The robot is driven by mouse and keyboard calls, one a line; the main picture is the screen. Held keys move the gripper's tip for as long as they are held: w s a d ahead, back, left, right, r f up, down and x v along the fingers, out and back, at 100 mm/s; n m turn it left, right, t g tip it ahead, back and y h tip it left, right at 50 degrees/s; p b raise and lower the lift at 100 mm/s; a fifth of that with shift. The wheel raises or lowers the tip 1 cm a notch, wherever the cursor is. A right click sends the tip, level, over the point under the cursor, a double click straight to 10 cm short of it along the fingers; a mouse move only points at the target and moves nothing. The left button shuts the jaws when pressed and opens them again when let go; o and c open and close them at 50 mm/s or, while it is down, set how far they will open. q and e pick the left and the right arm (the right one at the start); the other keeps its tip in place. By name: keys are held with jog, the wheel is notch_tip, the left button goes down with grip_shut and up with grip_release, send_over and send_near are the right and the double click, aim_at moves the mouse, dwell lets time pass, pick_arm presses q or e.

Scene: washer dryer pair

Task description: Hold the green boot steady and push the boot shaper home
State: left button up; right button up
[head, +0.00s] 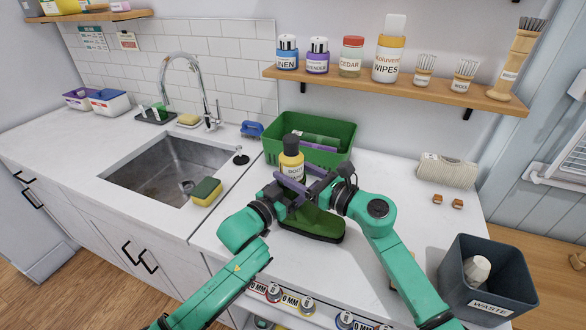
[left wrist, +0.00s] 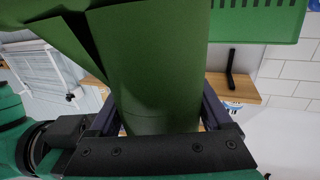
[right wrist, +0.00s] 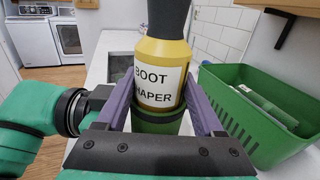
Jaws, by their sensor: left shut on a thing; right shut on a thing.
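The green boot (head: 312,220) stands on the white counter with its toe toward the front right. My left gripper (left wrist: 160,115) is shut around the boot's green shaft (left wrist: 150,60), which fills much of the left wrist view. The boot shaper (head: 291,158), yellow with a dark top and a "BOOT SHAPER" label, stands upright above the boot. My right gripper (right wrist: 162,110) is shut on the boot shaper (right wrist: 162,75). In the right wrist view its lower end meets the green rim of the boot shaft (right wrist: 160,122). How deep it sits inside is hidden.
A green bin (head: 335,130) with things in it stands close behind the boot. The sink (head: 170,165) and a sponge (head: 206,191) are to the left. A waste bin (head: 490,270) and a rolled cloth (head: 446,171) are to the right. A shelf of bottles (head: 400,88) hangs above.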

jog(key=shift+f, duration=0.55)
jog(key=shift+f, duration=0.15)
jog(key=o, duration=1.4)
jog(key=shift+s+f, duration=0.1)
jog(key=shift+f, duration=0.05)
jog(key=shift+a+f, duration=0.1)
jog(key=shift+s, duration=0.1)
pick_arm(q)
jog(key=shift+a, duration=0.15)
pick_arm(e)
jog(key=shift+s+d+f, duration=0.1)
jog(key=shift+s+d, duration=0.15)
jog(key=shift+d, duration=0.05)
pick_arm(q)
jog(key=shift+d, duration=0.2)
pick_arm(e)
jog(key=v, duration=0.4)
jog(key=r+v, duration=0.1)
jog(key=v, duration=0.2)
jog(key=shift+w+d, duration=0.15)
jog(key=shift+w, duration=0.1)
pick_arm(q)
jog(key=shift+a, duration=0.1)
